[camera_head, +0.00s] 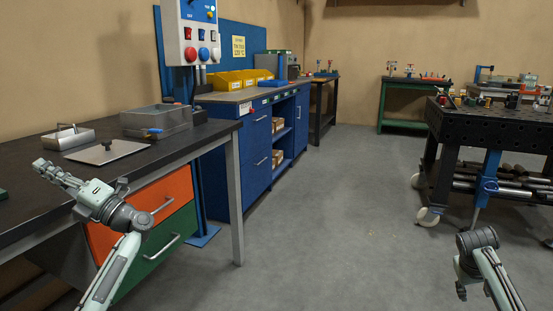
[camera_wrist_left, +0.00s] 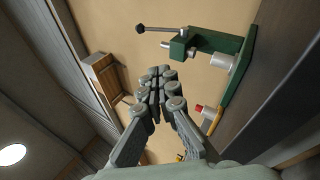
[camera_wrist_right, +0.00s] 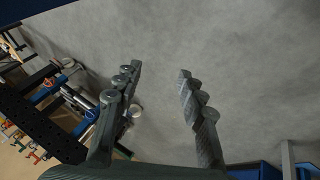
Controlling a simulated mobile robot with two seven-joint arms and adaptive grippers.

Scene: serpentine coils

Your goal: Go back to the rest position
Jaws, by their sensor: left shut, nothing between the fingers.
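My left gripper (camera_head: 56,174) reaches in over the dark bench at the left of the head view. It is shut and empty; its fingers meet in the left wrist view (camera_wrist_left: 158,78). My right gripper (camera_head: 460,293) hangs low at the right of the head view, over the grey floor. In the right wrist view (camera_wrist_right: 158,75) its two fingers stand apart with only bare floor between them.
The dark bench (camera_head: 40,216) holds a steel box (camera_head: 156,121) and a flat metal plate (camera_head: 107,152). A green bench tool (camera_wrist_left: 232,75) shows in the left wrist view. A black wheeled table (camera_head: 485,128) stands at the right. The middle floor (camera_head: 325,215) is clear.

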